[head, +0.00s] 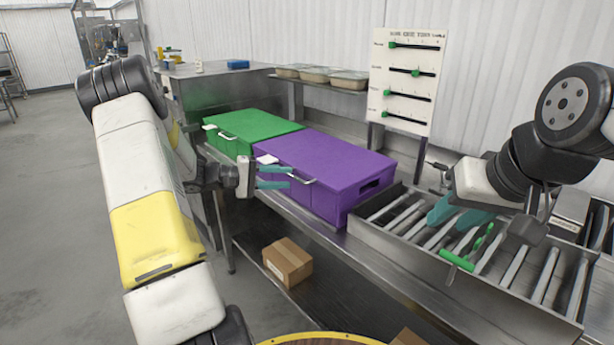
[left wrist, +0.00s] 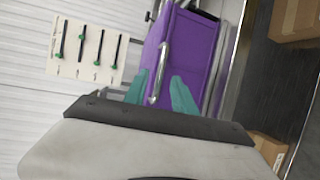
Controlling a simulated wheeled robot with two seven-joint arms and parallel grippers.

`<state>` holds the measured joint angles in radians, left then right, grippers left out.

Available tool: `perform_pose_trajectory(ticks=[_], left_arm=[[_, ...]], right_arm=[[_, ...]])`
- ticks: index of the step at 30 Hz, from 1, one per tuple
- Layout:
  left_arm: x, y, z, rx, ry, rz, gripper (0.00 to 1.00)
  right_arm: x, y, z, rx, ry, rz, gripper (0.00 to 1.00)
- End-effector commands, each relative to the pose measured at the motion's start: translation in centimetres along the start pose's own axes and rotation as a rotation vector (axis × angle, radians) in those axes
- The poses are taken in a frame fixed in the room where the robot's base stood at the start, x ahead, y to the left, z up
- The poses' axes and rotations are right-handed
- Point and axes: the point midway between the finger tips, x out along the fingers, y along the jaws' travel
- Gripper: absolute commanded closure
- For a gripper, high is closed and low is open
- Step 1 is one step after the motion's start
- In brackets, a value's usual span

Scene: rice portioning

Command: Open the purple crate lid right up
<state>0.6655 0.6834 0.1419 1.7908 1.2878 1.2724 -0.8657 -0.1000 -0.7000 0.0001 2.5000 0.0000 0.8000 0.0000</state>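The purple crate (head: 325,165) stands on the metal bench with its lid shut flat. A silver bar handle (head: 301,179) is on its front, and also shows in the left wrist view (left wrist: 161,72). My left gripper (head: 290,177) is open in front of the handle; in the left wrist view its teal fingers (left wrist: 160,90) lie on either side of the handle's lower part. I cannot tell whether they touch it. My right gripper (head: 452,212) hangs over the metal rack at the right, its teal fingers apart, with nothing seen between them.
A green crate (head: 250,130) stands directly left of the purple one. The slatted metal rack (head: 400,222) on the right holds green-handled tools (head: 458,260). A slider board (head: 406,80) stands behind. A cardboard box (head: 288,262) sits on the lower shelf.

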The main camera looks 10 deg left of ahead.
Motion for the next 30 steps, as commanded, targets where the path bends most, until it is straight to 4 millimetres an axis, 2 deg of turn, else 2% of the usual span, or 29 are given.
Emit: perform_pose_trajectory(ticks=[3, 7, 12, 18, 19, 24, 30], left_arm=[[2.0, 0.0, 0.1, -0.001, -0.003, 0.0, 0.68], [3.6, 0.0, 0.1, 0.0, -0.002, -0.001, 0.68], [4.3, 0.0, 0.1, 0.0, -0.001, -0.001, 0.68], [4.4, 0.0, 0.1, 0.0, -0.001, -0.002, 0.68], [4.4, 0.0, 0.1, 0.0, -0.001, -0.002, 0.7], [4.4, 0.0, 0.1, 0.0, -0.001, -0.002, 1.0], [4.3, 0.0, 0.1, 0.0, -0.001, -0.002, 1.0]], right_arm=[[0.0, 0.0, 0.0, 0.0, 0.0, 0.0, 0.64], [0.0, 0.0, 0.0, 0.0, 0.0, 0.0, 0.64], [0.0, 0.0, 0.0, 0.0, 0.0, 0.0, 0.64], [0.0, 0.0, 0.0, 0.0, 0.0, 0.0, 0.64], [0.0, 0.0, 0.0, 0.0, 0.0, 0.0, 0.64], [0.0, 0.0, 0.0, 0.0, 0.0, 0.0, 0.64], [0.0, 0.0, 0.0, 0.0, 0.0, 0.0, 0.64]])
